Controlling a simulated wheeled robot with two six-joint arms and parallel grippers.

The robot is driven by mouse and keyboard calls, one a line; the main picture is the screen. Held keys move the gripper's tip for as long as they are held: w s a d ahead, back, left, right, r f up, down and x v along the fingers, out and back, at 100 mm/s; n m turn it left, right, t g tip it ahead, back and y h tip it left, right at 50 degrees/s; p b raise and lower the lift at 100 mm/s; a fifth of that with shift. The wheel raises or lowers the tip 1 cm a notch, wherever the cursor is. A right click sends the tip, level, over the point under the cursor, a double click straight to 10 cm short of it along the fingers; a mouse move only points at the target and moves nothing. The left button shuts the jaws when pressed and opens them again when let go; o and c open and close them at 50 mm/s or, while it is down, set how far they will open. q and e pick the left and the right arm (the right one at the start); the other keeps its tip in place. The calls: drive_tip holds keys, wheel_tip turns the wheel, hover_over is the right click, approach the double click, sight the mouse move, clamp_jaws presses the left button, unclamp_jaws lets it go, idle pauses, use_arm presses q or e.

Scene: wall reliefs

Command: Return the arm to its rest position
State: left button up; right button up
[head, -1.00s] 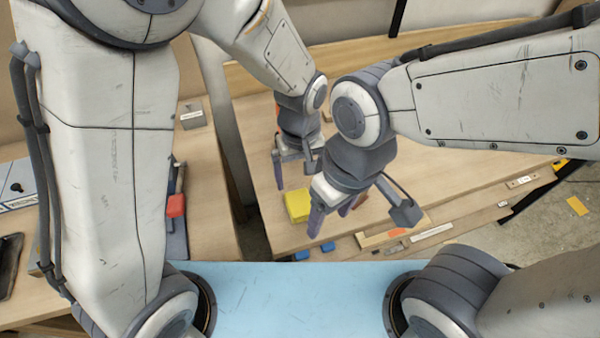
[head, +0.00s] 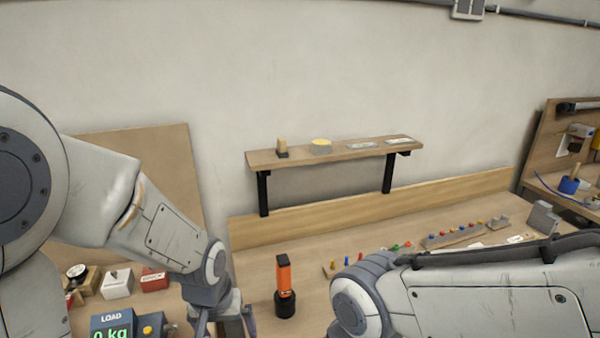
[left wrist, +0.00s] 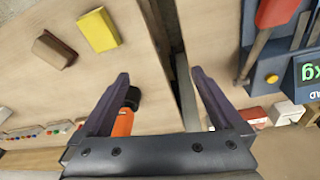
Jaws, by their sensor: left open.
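My left arm (head: 175,235) comes in from the left in the head view. Its gripper (head: 222,328) points down at the bottom edge and is partly cut off. In the left wrist view the left gripper (left wrist: 160,76) is open, with nothing between its fingers, above the gap between two wooden worktops. My right arm (head: 480,295) reaches in from the right in the head view. Its gripper is below the frame edge and hidden.
An orange-and-black upright tool (head: 284,285) stands between the arms. A load display (head: 112,325) is at lower left. A wall shelf (head: 330,152) holds small items. A yellow block (left wrist: 98,30) and a brown block (left wrist: 55,48) lie on the worktop.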

use_arm(q)
drive_tip(key=s+a+m, duration=0.1)
drive_tip(key=s+a, duration=0.1)
drive_tip(key=a, duration=0.3)
drive_tip(key=s+d+r+m+g, duration=0.1)
drive_tip(key=s+d+r+m, duration=0.2)
drive_tip(key=s+d, duration=0.3)
drive_tip(key=s+d+r+m+g, duration=0.1)
drive_tip(key=s+d+r+m, duration=0.2)
drive_tip(key=s+d, duration=0.4)
drive_tip(key=shift+d+r+m+h, duration=0.3)
drive_tip(key=shift+d+m, duration=0.15)
drive_tip(key=shift+m, duration=0.15)
